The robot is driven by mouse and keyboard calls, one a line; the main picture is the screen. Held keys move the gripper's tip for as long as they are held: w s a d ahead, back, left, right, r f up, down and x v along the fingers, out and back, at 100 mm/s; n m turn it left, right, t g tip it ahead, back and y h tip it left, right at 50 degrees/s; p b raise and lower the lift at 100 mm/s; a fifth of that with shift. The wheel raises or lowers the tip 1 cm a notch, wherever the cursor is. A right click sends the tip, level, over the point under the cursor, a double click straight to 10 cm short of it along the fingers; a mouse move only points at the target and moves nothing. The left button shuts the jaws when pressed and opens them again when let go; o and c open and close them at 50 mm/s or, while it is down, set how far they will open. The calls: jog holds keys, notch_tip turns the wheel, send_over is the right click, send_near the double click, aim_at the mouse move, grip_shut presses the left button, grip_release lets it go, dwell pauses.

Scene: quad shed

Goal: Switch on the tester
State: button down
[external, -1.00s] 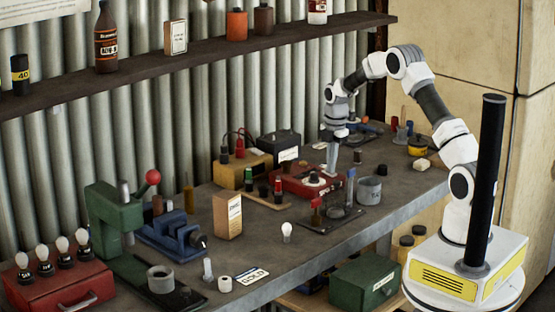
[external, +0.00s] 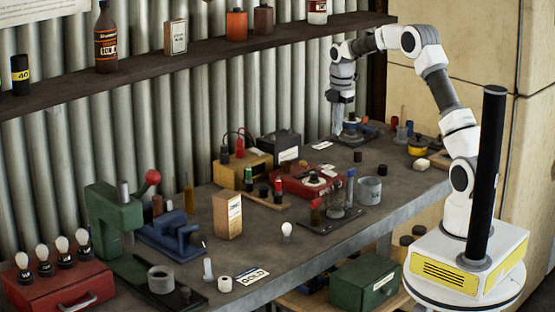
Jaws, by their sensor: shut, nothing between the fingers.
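A red box with a round pale dial and dark knob (external: 309,182) lies on the bench near its middle; it looks like the tester. Its switch is too small to make out. A yellow box (external: 243,168) with red and black leads stands just behind and left of it.
A black box (external: 280,146) stands behind the red box. A small stand with upright parts (external: 335,212) and a grey cup (external: 369,190) are in front and right of it. A small black cylinder (external: 357,156) stands behind. The shelf (external: 200,66) runs above the bench along the wall.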

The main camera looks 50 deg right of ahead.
aim_at(326, 170)
jog(key=shift+s+r, duration=0.1)
jog(key=shift+r, duration=0.55)
jog(key=shift+f, duration=0.1)
jog(key=shift+w+r+t+b, duration=0.25)
jog(key=shift+w+b, duration=0.4)
jog(key=shift+b, duration=0.5)
jog(key=shift+f, duration=0.1)
jog(key=f, duration=0.4)
jog(key=w+f, duration=0.1)
jog(key=f, duration=0.4)
jog(key=w+f, duration=0.1)
jog(key=f, duration=0.3)
jog(key=shift+f, duration=0.4)
